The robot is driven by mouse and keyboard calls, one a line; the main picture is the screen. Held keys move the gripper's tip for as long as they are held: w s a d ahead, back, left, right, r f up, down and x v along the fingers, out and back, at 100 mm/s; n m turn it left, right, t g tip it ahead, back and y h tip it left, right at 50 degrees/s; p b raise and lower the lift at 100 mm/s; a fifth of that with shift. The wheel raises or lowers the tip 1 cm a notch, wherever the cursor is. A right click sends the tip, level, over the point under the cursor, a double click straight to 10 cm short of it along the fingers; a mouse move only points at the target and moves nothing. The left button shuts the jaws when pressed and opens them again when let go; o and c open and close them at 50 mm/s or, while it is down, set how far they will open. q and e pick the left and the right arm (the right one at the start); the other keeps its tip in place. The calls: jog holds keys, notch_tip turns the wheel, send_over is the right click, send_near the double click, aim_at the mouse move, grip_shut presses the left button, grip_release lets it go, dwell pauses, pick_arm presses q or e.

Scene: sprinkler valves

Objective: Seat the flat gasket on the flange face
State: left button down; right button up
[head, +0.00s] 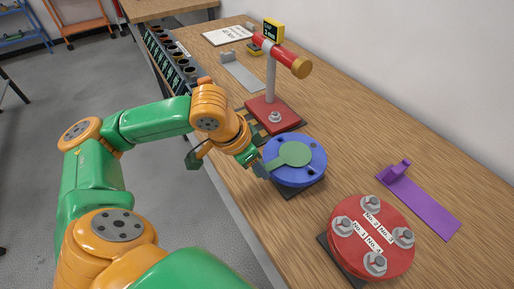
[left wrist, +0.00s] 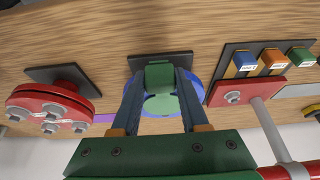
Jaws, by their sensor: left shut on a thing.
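The flat green gasket (head: 294,153) is a round disc with a tab. It lies over the middle of the blue flange (head: 311,175), and bolt holes show around it. I cannot tell whether it touches the face or hovers just above it. My left gripper (head: 262,167) is at the flange's left edge, shut on the gasket's tab. In the left wrist view the tab (left wrist: 159,76) sits between the fingers, with the disc (left wrist: 160,105) behind it and the blue flange (left wrist: 197,90) partly hidden. My right gripper is not in view.
A red flange (head: 391,245) with several bolts and number labels stands at the front right. A red-based post (head: 270,85) with a red pipe rises behind the blue flange. A purple bracket (head: 424,205) lies on the right. Dark bins (head: 168,58) line the bench's left edge.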

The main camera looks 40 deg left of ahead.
pick_arm(q)
jog(key=shift+f, duration=0.25)
jog(key=shift+c, duration=1.7)
grip_release()
jog(key=p+v, duration=0.7)
jog(key=v, duration=0.1)
jog(key=shift+s, duration=0.1)
